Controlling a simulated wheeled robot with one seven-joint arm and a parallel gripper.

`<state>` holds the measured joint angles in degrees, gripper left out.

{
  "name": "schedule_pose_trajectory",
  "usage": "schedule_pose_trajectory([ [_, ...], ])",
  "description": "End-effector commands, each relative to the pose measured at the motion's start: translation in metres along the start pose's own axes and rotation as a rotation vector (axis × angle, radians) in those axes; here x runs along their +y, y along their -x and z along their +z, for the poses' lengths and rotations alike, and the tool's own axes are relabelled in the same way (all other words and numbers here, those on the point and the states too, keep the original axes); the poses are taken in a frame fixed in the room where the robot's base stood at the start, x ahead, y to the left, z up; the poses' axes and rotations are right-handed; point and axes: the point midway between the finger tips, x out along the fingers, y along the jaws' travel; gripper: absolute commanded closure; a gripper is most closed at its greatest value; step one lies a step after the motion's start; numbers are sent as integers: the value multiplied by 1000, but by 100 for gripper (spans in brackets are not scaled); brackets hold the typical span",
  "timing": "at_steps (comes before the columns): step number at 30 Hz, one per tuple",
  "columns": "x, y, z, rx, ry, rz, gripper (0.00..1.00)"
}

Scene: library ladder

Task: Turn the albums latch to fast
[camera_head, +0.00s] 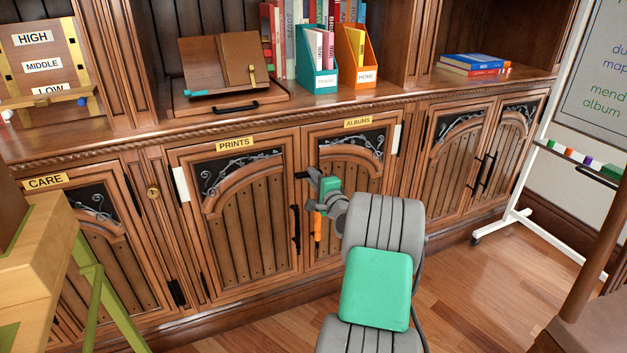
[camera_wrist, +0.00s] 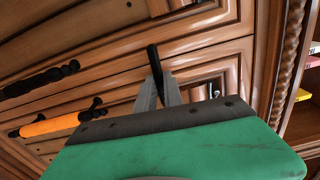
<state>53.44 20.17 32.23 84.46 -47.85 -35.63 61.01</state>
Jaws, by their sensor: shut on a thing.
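The albums door (camera_head: 352,178) carries the ALBUMS label (camera_head: 358,122), with the prints door (camera_head: 240,215) to its left. The black albums latch (camera_head: 301,175) sits high by the seam between the two doors; its free end points left, over the prints door's edge. In the wrist view the latch (camera_wrist: 153,58) stands up from between my fingertips. My gripper (camera_head: 316,182) is shut on it; the fingers (camera_wrist: 158,92) hide its base. The albums door has an orange handle (camera_head: 318,226), below my gripper.
A black handle (camera_head: 295,228) on the prints door stands close left of the orange one. The countertop (camera_head: 300,107) above holds a book stand and file boxes. Open floor (camera_head: 465,290) lies to the right.

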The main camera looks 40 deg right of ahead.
Motion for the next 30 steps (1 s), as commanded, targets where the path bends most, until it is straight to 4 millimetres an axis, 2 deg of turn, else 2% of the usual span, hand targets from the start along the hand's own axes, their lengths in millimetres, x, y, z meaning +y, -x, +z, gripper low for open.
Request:
schedule_pose_trajectory([
  [9, 2, 0, 0, -1, 77, 1, 100],
  [21, 2, 0, 0, -1, 82, 2, 100],
  [22, 2, 0, 0, -1, 82, 2, 86],
  [30, 1, 0, 0, 0, 81, 1, 66],
])
